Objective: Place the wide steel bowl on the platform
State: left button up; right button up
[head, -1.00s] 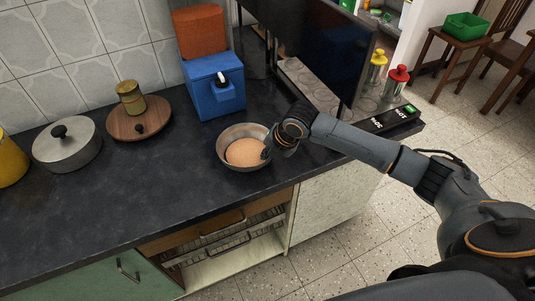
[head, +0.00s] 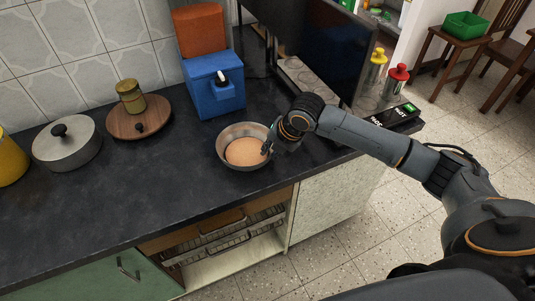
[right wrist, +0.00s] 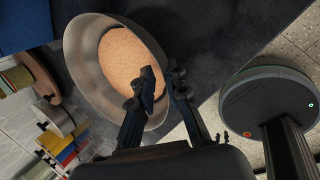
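The wide steel bowl (head: 228,156) stands on the dark counter, left of my right gripper, with a flat tan disc (head: 245,151) inside. In the right wrist view the bowl (right wrist: 88,62) fills the upper left. My right gripper (head: 268,147) is at the bowl's right rim. In the right wrist view its fingers (right wrist: 162,82) are apart, one over the inside of the bowl and one outside, with the rim between; contact is unclear. I cannot tell for sure which thing is the platform; a round wooden board (head: 118,124) lies at the back left. My left gripper is not in view.
An olive canister (head: 130,98) stands on the board, beside a lidded pot (head: 67,149). A blue box (head: 213,88) stands behind the bowl. The front left counter is clear.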

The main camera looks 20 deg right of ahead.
jog(key=v, duration=0.9)
jog(key=shift+a, duration=0.1)
